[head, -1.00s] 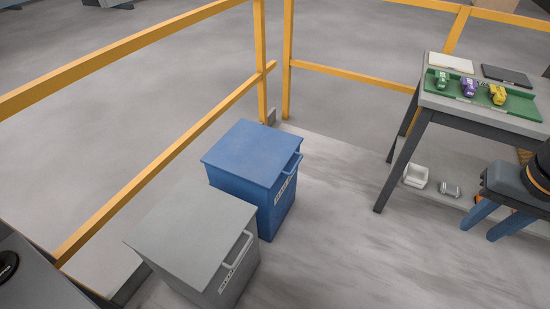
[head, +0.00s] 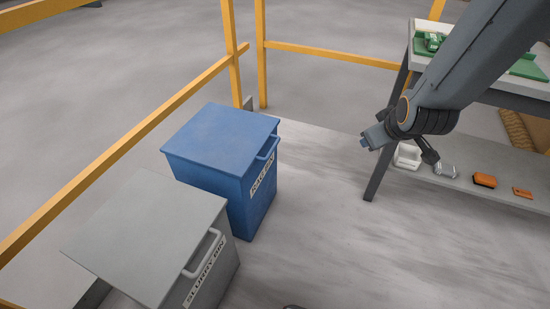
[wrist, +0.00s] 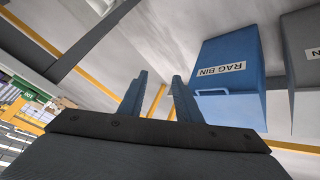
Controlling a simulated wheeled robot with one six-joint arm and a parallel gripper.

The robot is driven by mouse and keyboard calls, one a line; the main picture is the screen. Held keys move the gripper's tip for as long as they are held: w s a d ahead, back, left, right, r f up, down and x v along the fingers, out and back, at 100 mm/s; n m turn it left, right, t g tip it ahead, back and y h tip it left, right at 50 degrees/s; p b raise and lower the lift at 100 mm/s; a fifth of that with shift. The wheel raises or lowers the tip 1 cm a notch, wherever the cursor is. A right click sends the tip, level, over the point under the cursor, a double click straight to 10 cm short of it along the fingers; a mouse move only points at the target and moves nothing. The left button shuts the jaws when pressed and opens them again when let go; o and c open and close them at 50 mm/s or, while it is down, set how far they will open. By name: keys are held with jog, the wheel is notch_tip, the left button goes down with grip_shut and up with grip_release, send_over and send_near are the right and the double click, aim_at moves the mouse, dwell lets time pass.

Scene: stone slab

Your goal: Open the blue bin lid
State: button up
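The blue bin (head: 258,205) stands left of centre in the head view, with a "RAG BIN" label on its front. Its flat blue lid (head: 220,136) lies closed on top, with a blue bar handle (head: 268,148) at the front right. In the wrist view the blue bin (wrist: 232,100) appears upside down at upper right, its handle at the lower edge of the labelled face. My gripper (head: 370,138) hangs to the right of the bin, well apart from it. In the wrist view its two fingers (wrist: 158,92) are spread with nothing between them.
A grey bin (head: 150,235) labelled "SLURRY BIN" stands close on the near left. Yellow railing (head: 130,140) runs behind both bins. A bench (head: 380,165) with a low shelf holding small items stands at right. The floor between is clear.

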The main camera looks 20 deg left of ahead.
jog(key=w+a+f+n+t+y+b, duration=0.2)
jog(key=w+a+f+n+b, duration=0.1)
jog(key=w+a+f+b, duration=0.4)
jog(key=n+t+y+b, duration=0.5)
jog(key=n+y+b, duration=0.6)
jog(key=b, duration=1.2)
send_near(273, 147)
jog(key=w+a+n+h, duration=0.2)
jog(key=a, duration=0.1)
jog(key=x, duration=0.2)
jog(key=b+x, duration=0.1)
jog(key=x, duration=0.3)
jog(key=shift+w+r+b, duration=0.25)
jog(key=shift+r+b, duration=0.05)
jog(key=shift+r, duration=0.15)
grip_shut()
